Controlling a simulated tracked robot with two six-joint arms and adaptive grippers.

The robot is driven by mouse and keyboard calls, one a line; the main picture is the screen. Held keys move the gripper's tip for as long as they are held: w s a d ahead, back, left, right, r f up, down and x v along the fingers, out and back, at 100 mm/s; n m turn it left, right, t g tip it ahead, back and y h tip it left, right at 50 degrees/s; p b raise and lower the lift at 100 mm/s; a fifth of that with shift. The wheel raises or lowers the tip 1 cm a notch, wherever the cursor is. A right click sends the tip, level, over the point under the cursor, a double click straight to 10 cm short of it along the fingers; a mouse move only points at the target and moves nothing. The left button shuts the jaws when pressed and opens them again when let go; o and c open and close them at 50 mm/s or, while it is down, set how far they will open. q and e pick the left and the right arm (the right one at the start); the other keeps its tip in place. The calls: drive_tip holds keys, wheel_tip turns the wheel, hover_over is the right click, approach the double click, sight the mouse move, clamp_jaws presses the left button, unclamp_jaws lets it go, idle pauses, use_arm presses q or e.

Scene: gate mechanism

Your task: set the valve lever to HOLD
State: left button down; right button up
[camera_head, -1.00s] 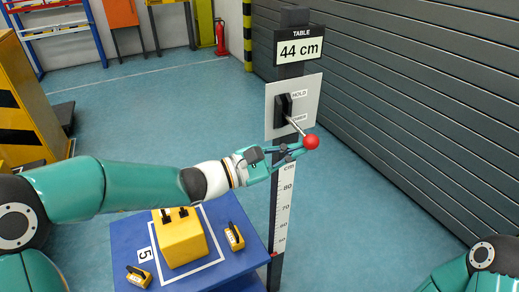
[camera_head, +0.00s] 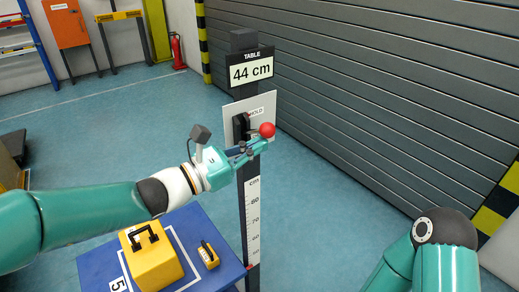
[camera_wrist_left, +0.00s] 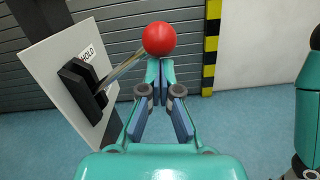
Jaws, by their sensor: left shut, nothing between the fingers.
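The valve lever is a thin rod with a red ball (camera_head: 267,130) at its end; the ball also shows in the left wrist view (camera_wrist_left: 159,38). The rod (camera_wrist_left: 121,71) comes out of a black block (camera_head: 240,128) on a pale plate (camera_head: 236,108). The HOLD label (camera_head: 257,112) is above the rod; the lower label is hidden by my gripper. My left gripper (camera_head: 252,148) is shut and empty, its tips (camera_wrist_left: 160,70) just under the ball, seemingly touching it. My right gripper is out of view.
A blue table (camera_head: 97,272) with a yellow block (camera_head: 152,262) and a small yellow weight (camera_head: 208,255) is below. A grey shutter wall (camera_head: 380,90) stands behind.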

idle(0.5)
use_arm(q)
drive_tip(key=s+a+f+b, duration=0.5)
drive_tip(key=a, duration=0.4)
drive_tip(key=shift+s, duration=0.3)
drive_tip(key=shift+a+r, duration=0.1)
idle(0.4)
